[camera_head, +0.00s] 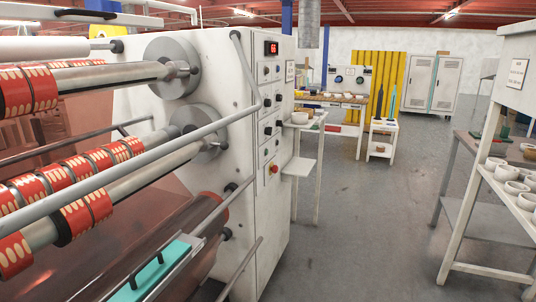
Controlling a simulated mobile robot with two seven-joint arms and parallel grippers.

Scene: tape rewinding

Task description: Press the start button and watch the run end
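The tape rewinding machine (205,75) fills the left and centre. Red and cream rolls of tape (75,172) sit on its metal shafts, and a translucent reddish web runs below them. Its control panel (270,105) has a lit red display (271,48) with digits that seem to read 66. Several dark knobs or buttons run down the panel below it. I cannot tell which control is the start button. Neither of my grippers is in view.
A rack with white rings (525,190) is at the right. A workbench and grey cabinets (432,83) are at the back. The floor (360,230) between is clear.

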